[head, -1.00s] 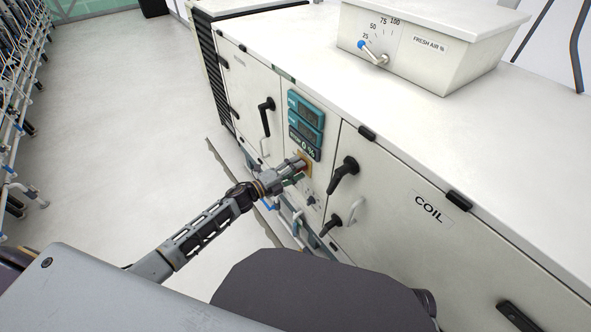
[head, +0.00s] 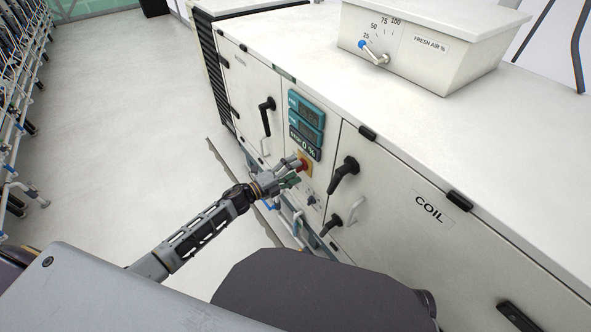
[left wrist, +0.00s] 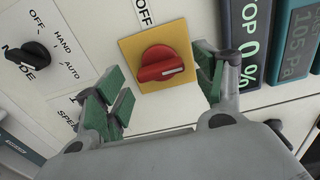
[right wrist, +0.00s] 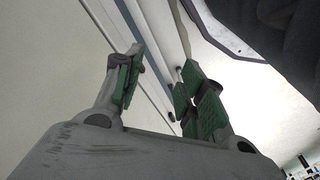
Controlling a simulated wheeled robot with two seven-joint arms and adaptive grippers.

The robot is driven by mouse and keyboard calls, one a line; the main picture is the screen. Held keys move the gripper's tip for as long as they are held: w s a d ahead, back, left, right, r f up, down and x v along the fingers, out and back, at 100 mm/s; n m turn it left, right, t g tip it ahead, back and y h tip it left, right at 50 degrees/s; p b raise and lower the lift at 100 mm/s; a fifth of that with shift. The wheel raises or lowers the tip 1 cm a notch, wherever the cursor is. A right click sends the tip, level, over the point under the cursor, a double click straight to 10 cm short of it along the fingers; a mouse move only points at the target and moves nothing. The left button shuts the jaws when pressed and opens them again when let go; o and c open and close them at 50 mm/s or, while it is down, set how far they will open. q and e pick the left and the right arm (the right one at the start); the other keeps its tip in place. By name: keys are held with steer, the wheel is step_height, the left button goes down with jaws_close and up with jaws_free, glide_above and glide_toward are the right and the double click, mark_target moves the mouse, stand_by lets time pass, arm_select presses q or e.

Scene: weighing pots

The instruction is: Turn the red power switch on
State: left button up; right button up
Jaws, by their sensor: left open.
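The red power switch (left wrist: 160,64) is a rotary knob on a yellow plate (left wrist: 133,50), with a white mark on its handle. In the left wrist view it lies between the fingers of my left gripper (left wrist: 163,90). The fingers are open, one on each side, and I see no contact with the knob. An "OFF" label shows beside the plate. In the head view my left gripper (head: 292,172) is at the panel, with the red switch (head: 304,164) partly hidden behind it. My right gripper (right wrist: 157,90) is open and empty in the right wrist view.
A black mode knob (left wrist: 30,55) marked OFF, HAND, AUTO is beside the switch. A display (head: 305,143) reading 0 % is just above it. Black door handles (head: 343,176) stick out nearby. A fresh air box (head: 430,50) stands on the cabinet top.

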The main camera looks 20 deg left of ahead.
arm_select(q)
steer(key=v, duration=1)
steer(key=shift+s+a, duration=0.25)
steer(key=shift+s, duration=0.05)
stand_by(0.8)
